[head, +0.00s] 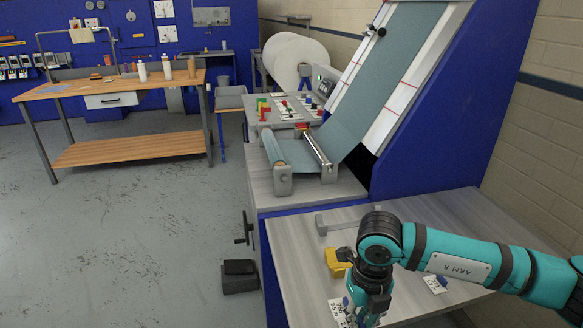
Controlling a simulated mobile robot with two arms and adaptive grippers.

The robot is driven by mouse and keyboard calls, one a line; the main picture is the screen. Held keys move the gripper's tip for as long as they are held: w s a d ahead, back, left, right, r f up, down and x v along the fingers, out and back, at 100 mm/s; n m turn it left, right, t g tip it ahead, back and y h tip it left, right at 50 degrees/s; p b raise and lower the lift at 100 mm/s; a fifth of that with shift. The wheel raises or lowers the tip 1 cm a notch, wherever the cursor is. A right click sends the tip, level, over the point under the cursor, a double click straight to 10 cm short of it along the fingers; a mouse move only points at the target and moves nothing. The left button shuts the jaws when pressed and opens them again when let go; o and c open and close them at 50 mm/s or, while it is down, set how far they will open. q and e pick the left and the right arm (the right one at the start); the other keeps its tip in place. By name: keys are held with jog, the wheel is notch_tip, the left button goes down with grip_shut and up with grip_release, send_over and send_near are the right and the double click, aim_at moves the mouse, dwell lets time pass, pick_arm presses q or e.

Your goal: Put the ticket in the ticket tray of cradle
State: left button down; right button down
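My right gripper (366,306) points down over the near grey tabletop at the bottom of the head view. A white ticket with dark print (338,312) lies at its left side, partly hidden by the gripper. I cannot tell whether the fingers touch it or are open or shut. A second white ticket with a blue piece on it (436,283) lies to the right, below my forearm. The roller cradle (282,178), with grey end blocks and a metal roller, stands on the machine's raised ledge. I cannot make out its ticket tray. My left gripper is out of view.
A yellow block with a dark part (338,263) and a grey bar (338,218) are close to my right arm. The sloping machine with teal fabric (385,75) rises behind. Coloured pieces and cards (280,108) lie farther back.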

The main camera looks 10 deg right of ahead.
jog(key=n, duration=0.4)
jog(key=shift+s+r+n, duration=0.4)
jog(key=n, duration=0.4)
jog(key=shift+s+a+r+n+p, duration=0.1)
jog(key=shift+s+r+n+p, duration=0.2)
jog(key=shift+s+r+n, duration=0.1)
jog(key=n, duration=0.2)
jog(key=shift+s+r+n, duration=0.15)
jog(key=shift+s+n, duration=0.1)
jog(key=shift+n, duration=0.15)
jog(key=s+r+n, duration=0.1)
jog(key=n, duration=0.6)
jog(key=s+r+n, duration=0.1)
jog(key=n, duration=0.7)
jog(key=s+r+n+p, duration=0.1)
jog(key=s+n, duration=0.1)
jog(key=n, duration=0.5)
jog(key=shift+a, duration=0.15)
jog(key=shift+a+f+n, duration=0.1)
jog(key=shift+f+n, duration=0.05)
jog(key=shift+n, duration=0.15)
